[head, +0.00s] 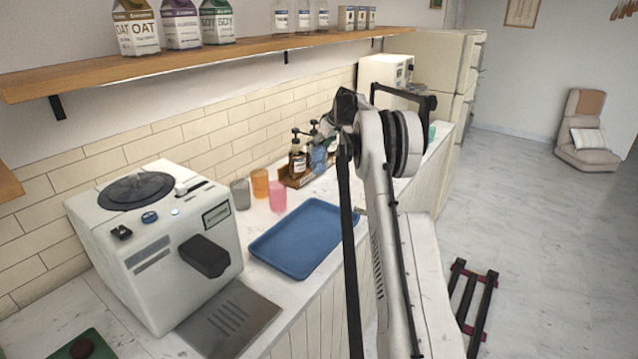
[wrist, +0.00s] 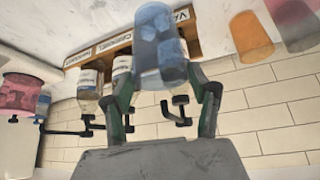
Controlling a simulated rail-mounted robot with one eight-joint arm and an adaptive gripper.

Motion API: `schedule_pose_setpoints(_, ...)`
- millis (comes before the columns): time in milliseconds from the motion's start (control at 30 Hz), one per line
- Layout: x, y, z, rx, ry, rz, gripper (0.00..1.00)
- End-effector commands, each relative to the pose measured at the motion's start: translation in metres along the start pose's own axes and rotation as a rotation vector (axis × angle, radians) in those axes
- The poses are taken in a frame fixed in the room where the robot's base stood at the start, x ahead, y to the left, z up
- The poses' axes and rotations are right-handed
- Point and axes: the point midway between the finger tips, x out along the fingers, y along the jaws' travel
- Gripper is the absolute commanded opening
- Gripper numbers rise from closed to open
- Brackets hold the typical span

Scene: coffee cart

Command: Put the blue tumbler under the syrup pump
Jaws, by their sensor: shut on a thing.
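The translucent blue tumbler (wrist: 158,40) is between the fingers of my gripper (wrist: 162,74) in the wrist view, which shows the scene upside down. My gripper is shut on it. In the head view the tumbler (head: 318,158) shows small, in front of the syrup bottles and partly hidden by my arm. The syrup bottles (head: 298,161) have dark pump tops and stand in a wooden rack (head: 294,181) by the tiled wall. In the wrist view the rack (wrist: 112,43) carries labels, and the tumbler covers part of it. I cannot tell whether the tumbler touches the counter.
A grey cup (head: 241,194), an orange cup (head: 260,183) and a pink cup (head: 277,196) stand left of the rack. A blue tray (head: 298,239) lies in front. A white coffee machine (head: 155,250) stands at left; another white machine (head: 384,72) is beyond the rack.

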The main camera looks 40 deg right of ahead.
Motion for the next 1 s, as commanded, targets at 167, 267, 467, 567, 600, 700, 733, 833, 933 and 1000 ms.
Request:
schedule_pose_setpoints(167, 0.018, 0.000, 0.012, 0.000, 0.000, 0.000, 0.05)
schedule_pose_setpoints(267, 0.028, 0.000, 0.018, 0.000, 0.000, 0.000, 0.05)
schedule_pose_setpoints(467, 0.045, 0.000, 0.029, 0.000, 0.000, 0.000, 0.05)
schedule_pose_setpoints(567, 0.057, 0.000, 0.036, 0.000, 0.000, 0.000, 0.05)
schedule_pose_setpoints(600, 0.061, 0.000, 0.039, 0.000, 0.000, 0.000, 0.05)
schedule_pose_setpoints(700, 0.064, 0.000, 0.041, 0.000, 0.000, 0.000, 0.05)
schedule_pose_setpoints(733, 0.064, 0.000, 0.042, 0.000, 0.000, 0.000, 0.05)
schedule_pose_setpoints(833, 0.064, 0.000, 0.041, 0.000, 0.000, 0.000, 0.05)
schedule_pose_setpoints(933, 0.065, 0.000, 0.042, 0.000, 0.000, 0.000, 0.05)
schedule_pose_setpoints(1000, 0.067, 0.000, 0.043, 0.000, 0.000, 0.000, 0.05)
